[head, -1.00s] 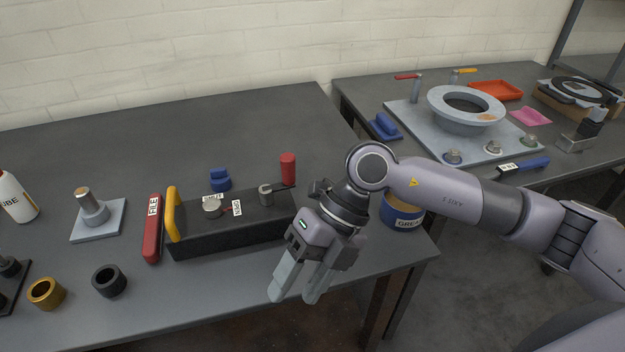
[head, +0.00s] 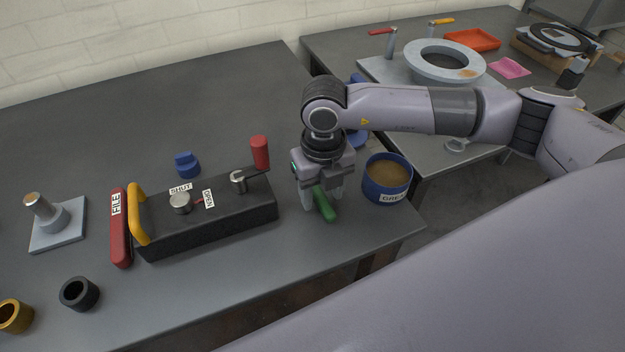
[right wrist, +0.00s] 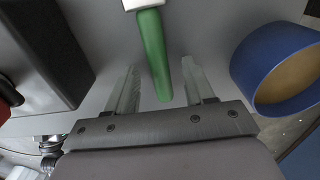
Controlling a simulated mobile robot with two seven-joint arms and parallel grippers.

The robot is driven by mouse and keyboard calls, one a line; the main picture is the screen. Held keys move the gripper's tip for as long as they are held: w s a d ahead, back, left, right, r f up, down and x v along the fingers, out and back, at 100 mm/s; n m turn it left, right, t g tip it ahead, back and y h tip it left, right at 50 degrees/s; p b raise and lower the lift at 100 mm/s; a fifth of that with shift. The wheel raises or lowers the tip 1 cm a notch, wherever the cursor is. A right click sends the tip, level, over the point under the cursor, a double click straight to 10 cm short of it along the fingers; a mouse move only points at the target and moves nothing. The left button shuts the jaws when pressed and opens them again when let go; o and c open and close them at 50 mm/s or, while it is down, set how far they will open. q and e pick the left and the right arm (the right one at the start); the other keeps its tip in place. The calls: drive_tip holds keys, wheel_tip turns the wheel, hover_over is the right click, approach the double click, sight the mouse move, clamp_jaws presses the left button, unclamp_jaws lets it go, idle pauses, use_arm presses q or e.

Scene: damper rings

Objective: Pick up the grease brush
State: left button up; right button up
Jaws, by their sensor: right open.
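The grease brush (head: 323,204) has a green handle and lies on the near bench, between the black box and the grease tin. In the right wrist view its green handle (right wrist: 154,55) runs between my fingers, with a white part at the top edge. My right gripper (head: 320,205) is open and points down over the brush. In the right wrist view the fingers (right wrist: 164,88) stand on either side of the handle, with gaps showing. The brush's far end is hidden behind the gripper in the head view. My left gripper is not in view.
The blue grease tin (head: 388,180) stands close to the right of my gripper. The black box (head: 205,220) with yellow handle and red lever is to its left. A red file (head: 120,228) lies beyond it. The bench's front edge is close by.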

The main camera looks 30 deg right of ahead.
sight(322, 196)
drive_tip(key=shift+f, duration=0.3)
clamp_jaws()
drive_tip(key=shift+r, duration=0.1)
wheel_tip(322, 196, up, 20)
drive_tip(key=b, duration=0.1)
idle(0.3)
